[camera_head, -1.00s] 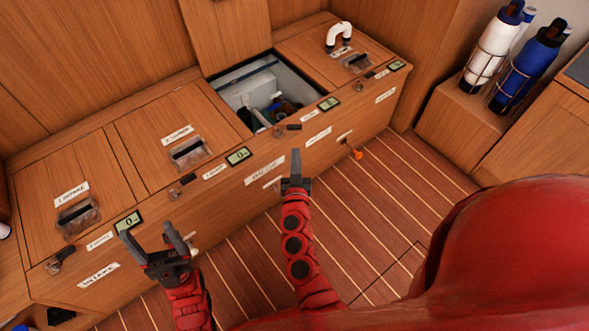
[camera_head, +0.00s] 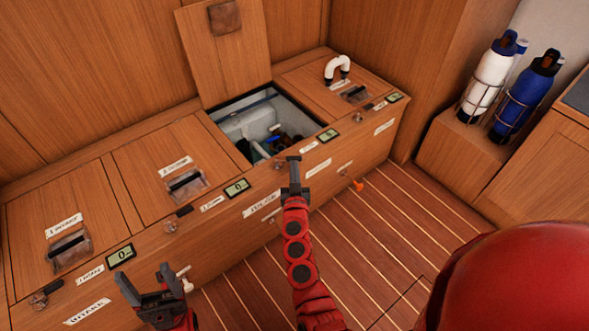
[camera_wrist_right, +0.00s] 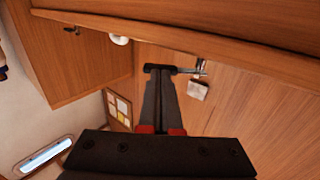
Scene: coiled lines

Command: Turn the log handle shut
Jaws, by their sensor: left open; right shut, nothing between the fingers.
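Several small black handles on metal pivots line the upper front of the wooden locker bench. The labels beside them are too small to tell which one says log. My right gripper (camera_head: 293,160) is shut and empty. Its fingertips are at the handle (camera_head: 278,165) in front of the open compartment. In the right wrist view this handle's black grip (camera_wrist_right: 155,67) lies across the fingertips, with the metal pivot (camera_wrist_right: 203,67) to the right; contact is unclear. My left gripper (camera_head: 150,290) is open and empty, low in front of the bench's left part.
The open compartment (camera_head: 240,112) holds several items, its lid (camera_head: 225,50) upright behind. A white bent pipe (camera_head: 337,68) stands on the right lid. A white bottle (camera_head: 487,78) and a blue bottle (camera_head: 527,90) stand in racks at right. The striped floor (camera_head: 400,220) is clear.

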